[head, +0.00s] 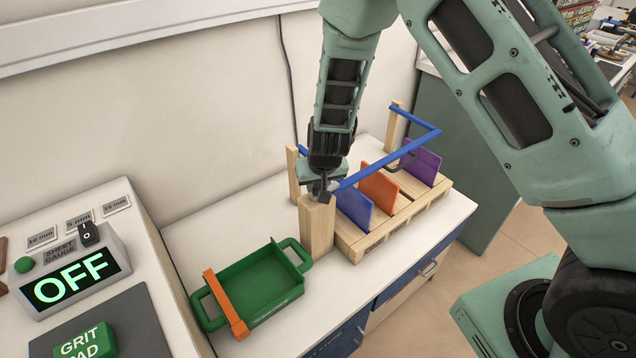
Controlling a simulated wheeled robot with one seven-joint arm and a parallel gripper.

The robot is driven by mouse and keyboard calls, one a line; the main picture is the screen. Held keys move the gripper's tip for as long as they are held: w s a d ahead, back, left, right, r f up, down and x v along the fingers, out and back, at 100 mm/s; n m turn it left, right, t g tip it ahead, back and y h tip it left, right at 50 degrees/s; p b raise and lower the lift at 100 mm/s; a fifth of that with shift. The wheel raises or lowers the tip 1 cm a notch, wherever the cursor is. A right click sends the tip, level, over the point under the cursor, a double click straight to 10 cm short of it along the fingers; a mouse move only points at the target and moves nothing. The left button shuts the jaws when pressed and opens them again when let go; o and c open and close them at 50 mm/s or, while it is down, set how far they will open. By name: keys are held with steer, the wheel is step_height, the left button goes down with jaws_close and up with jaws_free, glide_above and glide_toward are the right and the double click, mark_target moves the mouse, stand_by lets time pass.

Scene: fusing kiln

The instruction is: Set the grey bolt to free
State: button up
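My gripper (323,188) points down at the top of the front wooden post (317,226) of a wooden rack. A small grey piece shows at the post top, right at the fingertips; I cannot tell whether it is the grey bolt or part of my fingers. My arm and gripper cover most of this spot, so the bolt's setting is hidden. Whether the fingers are open or closed on something is too small to tell. A blue bar (395,155) runs from near my gripper around the rack's right side to a back post (392,126).
The rack (372,240) holds blue (354,207), orange (380,187) and purple (422,165) upright sheets. A green tray (262,285) with an orange bar (226,304) lies in front. A gauge reading OFF (70,280) and a green grit pad (88,343) are at left.

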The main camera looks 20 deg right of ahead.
jaws_close()
steer(key=shift+s+a+p, duration=0.25)
steer(key=shift+a+p, duration=0.2)
steer(key=shift+a, duration=0.4)
steer(key=shift+s+a+p, duration=0.25)
steer(key=shift+a+p, duration=0.15)
steer(key=shift+a, duration=0.4)
steer(key=o, duration=0.6)
jaws_free()
steer(key=shift+c, duration=0.2)
steer(key=p+v, duration=0.2)
steer(key=v, duration=1.5)
steer(key=shift+r, duration=0.25)
steer(key=shift+d, duration=0.1)
